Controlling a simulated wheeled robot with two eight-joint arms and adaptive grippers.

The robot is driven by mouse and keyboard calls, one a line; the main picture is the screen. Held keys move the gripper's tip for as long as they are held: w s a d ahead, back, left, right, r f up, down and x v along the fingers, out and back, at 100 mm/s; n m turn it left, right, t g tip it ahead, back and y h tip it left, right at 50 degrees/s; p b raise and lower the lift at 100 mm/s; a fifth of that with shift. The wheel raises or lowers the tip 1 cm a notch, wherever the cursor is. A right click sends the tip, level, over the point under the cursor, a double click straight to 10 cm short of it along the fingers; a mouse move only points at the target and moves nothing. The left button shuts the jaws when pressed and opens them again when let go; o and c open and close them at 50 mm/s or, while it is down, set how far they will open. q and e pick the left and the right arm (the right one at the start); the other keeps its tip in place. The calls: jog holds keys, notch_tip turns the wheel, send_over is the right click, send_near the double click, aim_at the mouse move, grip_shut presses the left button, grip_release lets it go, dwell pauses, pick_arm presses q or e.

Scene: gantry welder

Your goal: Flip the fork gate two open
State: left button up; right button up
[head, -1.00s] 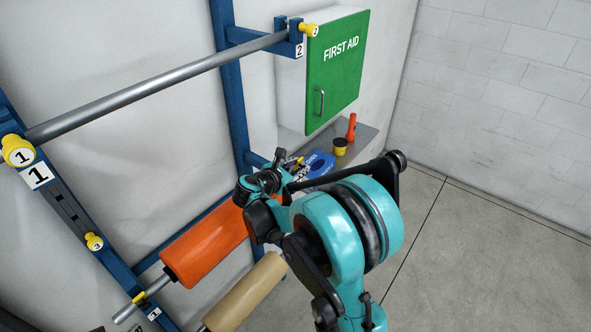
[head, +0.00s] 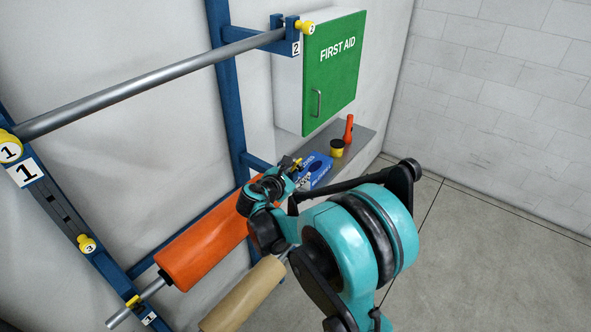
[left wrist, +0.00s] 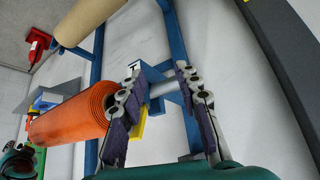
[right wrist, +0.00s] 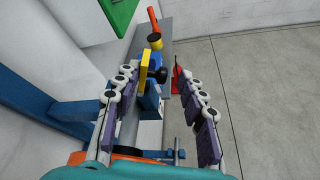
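A small upright yellow gate (right wrist: 144,68) with a dark knob stands on a blue fork (right wrist: 151,98) in the right wrist view. No number is readable on it there. A bit of yellow (head: 297,163) shows beside my right gripper (head: 277,182) in the head view. My right gripper is open, and the gate appears between its fingertips (right wrist: 158,74); contact cannot be told. My left gripper (left wrist: 161,76) is open, around or before a grey shaft end. A yellow gate (left wrist: 137,122) is beside its left finger. The left gripper is outside the head view.
An orange roll (head: 203,250) and a tan roll (head: 243,296) lie low on the blue rack. A bare grey bar (head: 150,90) runs above, ending at a bracket marked 2 (head: 296,48). A green first-aid cabinet (head: 333,70) and a shelf (head: 352,143) stand beyond.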

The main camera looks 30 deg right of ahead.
jog(key=shift+r, duration=0.1)
jog(key=shift+s+a+r, duration=0.1)
jog(key=shift+a, duration=0.15)
jog(key=v, duration=1.1)
jog(key=shift+s, duration=0.25)
jog(key=shift+a, duration=0.1)
jog(key=s+a+f+m+y+b, duration=0.5)
jog(key=s+f+m+b, duration=0.3)
jog(key=f, duration=0.4)
jog(key=s+a+f+m+y+b, duration=0.5)
jog(key=s+f+m+y+b, duration=0.1)
jog(key=s+f+m+b, duration=0.3)
notch_tip(320, 180, down, 3)
jog(key=shift+s+m+y, duration=0.4)
jog(key=shift+s+m, duration=0.4)
jog(key=shift+m, duration=0.2)
